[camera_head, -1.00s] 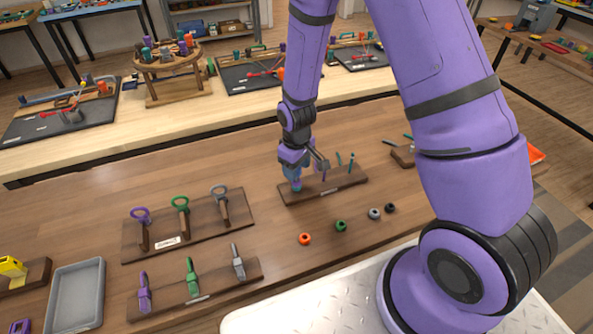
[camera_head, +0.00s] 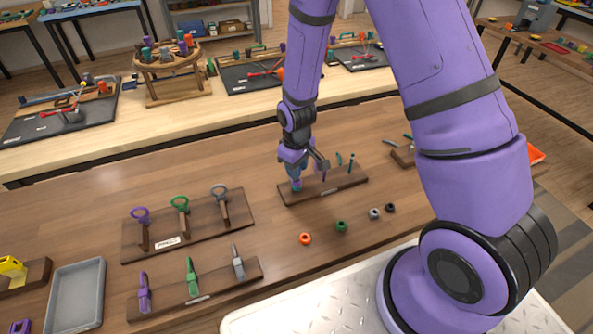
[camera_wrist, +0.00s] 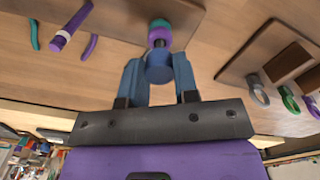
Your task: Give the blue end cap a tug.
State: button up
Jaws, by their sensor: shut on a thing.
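The blue end cap (camera_wrist: 159,67) sits between the two blue-grey fingers of my gripper (camera_wrist: 159,80) in the wrist view. A purple band and a green part show just beyond the cap, in line with it. In the head view my gripper (camera_head: 296,180) points down at the left end of a dark wooden stand (camera_head: 335,188), shut on the cap. The fingers mostly hide the cap there.
Slim purple and green pegs (camera_head: 351,162) rise from the same stand, right of my gripper. Orange (camera_head: 305,239), green, grey and black rings lie in front. Two wooden racks of coloured tools (camera_head: 190,225) stand at left, beside a grey tray (camera_head: 76,297).

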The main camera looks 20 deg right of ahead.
jog(key=shift+f, duration=0.1)
jog(key=o, duration=1.2)
jog(key=shift+c, duration=0.2)
jog(key=shift+r, duration=3)
notch_tip(320, 180, up, 13)
jog(key=s+d+m+t, duration=0.1)
jog(key=s+d+m, duration=0.1)
jog(key=d, duration=0.1)
jog(key=s+d+r+m+t, duration=0.2)
jog(key=s+r, duration=0.8)
jog(key=s+d+r+m+t, duration=0.2)
jog(key=s+d+r, duration=0.1)
jog(key=s+r, duration=0.8)
jog(key=shift+s+d+r, duration=0.15)
jog(key=shift+s, duration=0.1)
